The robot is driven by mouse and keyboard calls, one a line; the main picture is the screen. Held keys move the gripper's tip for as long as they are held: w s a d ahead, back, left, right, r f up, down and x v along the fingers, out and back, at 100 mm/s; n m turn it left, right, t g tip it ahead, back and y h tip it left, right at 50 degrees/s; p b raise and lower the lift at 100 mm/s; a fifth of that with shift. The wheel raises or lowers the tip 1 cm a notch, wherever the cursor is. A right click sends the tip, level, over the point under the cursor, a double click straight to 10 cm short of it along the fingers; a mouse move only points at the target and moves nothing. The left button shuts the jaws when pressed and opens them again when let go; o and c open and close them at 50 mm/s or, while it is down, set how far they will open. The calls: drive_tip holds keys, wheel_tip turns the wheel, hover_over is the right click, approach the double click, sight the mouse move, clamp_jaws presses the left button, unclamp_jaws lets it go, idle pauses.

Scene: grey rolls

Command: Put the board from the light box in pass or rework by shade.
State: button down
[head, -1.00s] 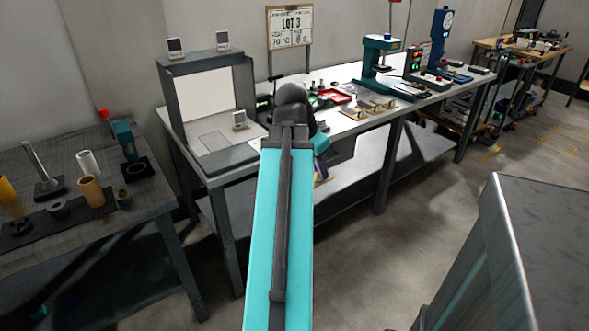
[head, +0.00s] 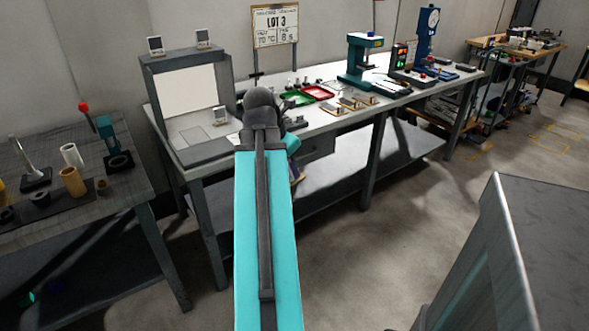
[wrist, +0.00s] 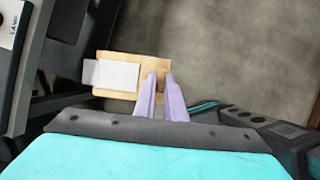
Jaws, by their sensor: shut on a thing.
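My gripper (wrist: 160,78) has its pale purple fingers shut on a tan board (wrist: 130,61) with a white-grey plate, seen in the wrist view. The plate sticks out past the board's left end. In the head view my arm mostly hides the gripper and board. A green tray (head: 296,99) and a red tray (head: 318,93) lie on the bench, beyond my arm; no pass or rework labels are readable.
The long bench (head: 335,122) also bears several tan fixtures (head: 352,102), a teal press (head: 361,60) and a blue gauge stand (head: 427,40). A lot sign (head: 275,27) stands behind. A side table (head: 75,215) holds rolls at left. Floor (head: 400,230) in front is clear.

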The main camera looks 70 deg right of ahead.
drive_tip(key=w+a+f+n+t, duration=0.1)
drive_tip(key=w+a+f+n, duration=0.1)
drive_tip(key=w+a, duration=0.6)
drive_tip(key=w+a+f+n, duration=0.1)
drive_tip(key=w+a, duration=0.4)
drive_tip(key=w, duration=0.6)
drive_tip(key=w+a+f+n+t, duration=0.1)
drive_tip(key=w+a+f+n, duration=0.1)
drive_tip(key=w+a, duration=0.6)
drive_tip(key=w+a+f+m+g, duration=0.1)
drive_tip(key=w+a, duration=0.4)
drive_tip(key=a, duration=0.5)
drive_tip(key=w+a+f+m+g, duration=0.1)
drive_tip(key=w+a+f+m, duration=0.2)
drive_tip(key=a, duration=0.7)
drive_tip(key=w+a+f+m, duration=0.2)
drive_tip(key=w+a+m, duration=0.1)
drive_tip(key=w+a, duration=0.5)
drive_tip(key=shift+a+f+g, duration=0.25)
drive_tip(key=shift+a+g, duration=0.15)
drive_tip(key=shift+a, duration=0.9)
drive_tip(key=shift+m, duration=0.3)
drive_tip(key=shift+a, duration=0.2)
